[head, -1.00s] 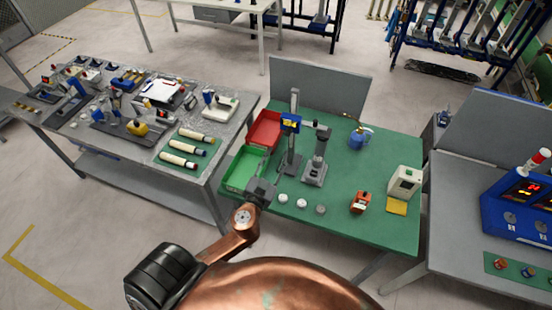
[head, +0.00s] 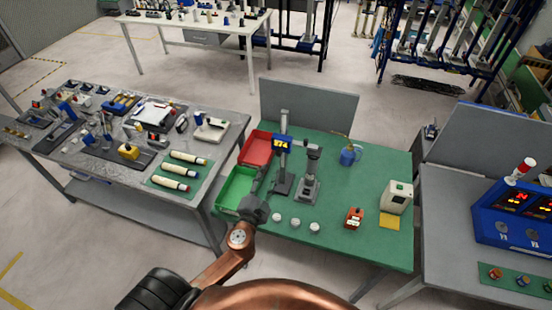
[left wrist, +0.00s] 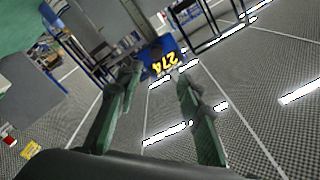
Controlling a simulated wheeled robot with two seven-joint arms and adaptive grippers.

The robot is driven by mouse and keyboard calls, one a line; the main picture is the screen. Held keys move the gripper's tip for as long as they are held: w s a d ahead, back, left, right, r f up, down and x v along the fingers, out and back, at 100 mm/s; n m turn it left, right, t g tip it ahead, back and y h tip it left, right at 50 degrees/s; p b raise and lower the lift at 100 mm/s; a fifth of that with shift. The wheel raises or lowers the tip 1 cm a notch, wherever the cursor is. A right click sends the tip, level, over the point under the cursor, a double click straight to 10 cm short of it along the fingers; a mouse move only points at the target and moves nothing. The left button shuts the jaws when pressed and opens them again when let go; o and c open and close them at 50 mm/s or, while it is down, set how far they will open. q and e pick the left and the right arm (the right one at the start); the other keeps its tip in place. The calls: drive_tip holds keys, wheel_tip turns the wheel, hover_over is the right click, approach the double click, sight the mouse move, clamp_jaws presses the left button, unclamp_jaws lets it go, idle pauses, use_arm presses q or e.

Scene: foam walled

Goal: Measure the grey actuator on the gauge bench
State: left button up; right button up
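The gauge stand on the green bench (head: 385,190) has a grey column and a blue display (head: 283,143) reading 274. The display also shows upside down in the left wrist view (left wrist: 163,62). A grey upright device (head: 309,180) stands just right of the column. I cannot tell which thing is the grey actuator. My left gripper (head: 263,183) is low at the bench's front left, between the green tray and the gauge column. In the left wrist view its two fingers (left wrist: 158,78) are apart with nothing visible between them. My right gripper is out of view.
A green tray (head: 229,197) and a red tray (head: 257,143) lie left of the gauge. Three pale discs (head: 295,222) line the front. An orange device (head: 354,217), a white box (head: 397,196) and a blue can (head: 348,157) stand right. A cluttered grey bench (head: 210,165) is left.

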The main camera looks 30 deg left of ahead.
sight(278, 155)
use_arm(q)
drive_tip(key=w+m+p, duration=0.1)
drive_tip(key=w+m, duration=0.2)
drive_tip(key=m, duration=0.4)
drive_tip(key=w+a+m+p, duration=0.1)
drive_tip(key=w+m, duration=0.3)
drive_tip(key=m, duration=0.4)
drive_tip(key=w+a+m+p, duration=0.1)
drive_tip(key=w+m+p, duration=0.2)
drive_tip(key=m, duration=0.5)
drive_tip(key=shift+w+a+f, duration=0.15)
drive_tip(key=shift+w+a, duration=0.05)
drive_tip(key=shift+w, duration=0.15)
drive_tip(key=shift+c, duration=0.7)
